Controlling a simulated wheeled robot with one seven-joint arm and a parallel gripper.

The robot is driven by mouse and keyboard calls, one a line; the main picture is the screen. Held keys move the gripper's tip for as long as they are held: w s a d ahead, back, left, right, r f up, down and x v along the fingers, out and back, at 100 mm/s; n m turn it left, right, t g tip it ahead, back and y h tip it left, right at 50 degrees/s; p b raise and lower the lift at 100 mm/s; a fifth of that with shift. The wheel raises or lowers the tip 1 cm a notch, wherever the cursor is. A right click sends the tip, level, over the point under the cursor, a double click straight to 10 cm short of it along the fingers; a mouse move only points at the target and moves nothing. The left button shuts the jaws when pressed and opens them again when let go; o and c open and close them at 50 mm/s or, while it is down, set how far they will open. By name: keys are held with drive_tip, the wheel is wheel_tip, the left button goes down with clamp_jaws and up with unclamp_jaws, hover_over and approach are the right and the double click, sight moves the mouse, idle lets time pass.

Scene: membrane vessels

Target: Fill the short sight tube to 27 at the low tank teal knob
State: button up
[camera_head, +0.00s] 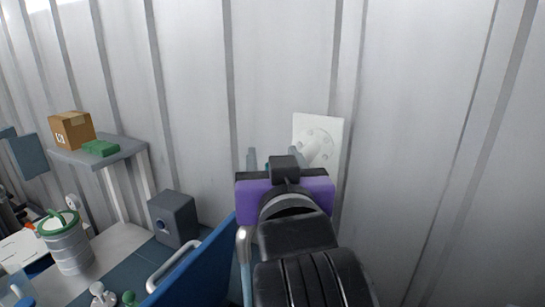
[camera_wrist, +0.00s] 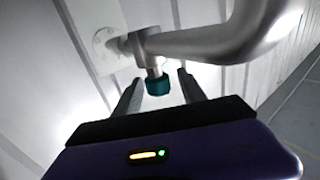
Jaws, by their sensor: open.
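The teal knob (camera_wrist: 158,86) hangs on a short stem under a metal pipe fitting (camera_wrist: 147,47) in the wrist view. My gripper (camera_wrist: 158,88) is open, with one finger on each side of the knob; I cannot tell whether either finger touches it. In the head view my gripper (camera_head: 272,158) is before the wall, and its purple body hides most of the pipework. A white wall plate (camera_head: 328,122) with a round flange (camera_head: 317,148) shows just beyond it. The short sight tube and its scale are not visible in either view.
A blue panel (camera_head: 205,262) with a metal handle stands left of my arm. The corrugated wall (camera_head: 430,130) on the right is bare.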

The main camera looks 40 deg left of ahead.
drive_tip(key=b+v, duration=0.1)
drive_tip(key=v, duration=0.5)
drive_tip(key=shift+s+d, duration=0.1)
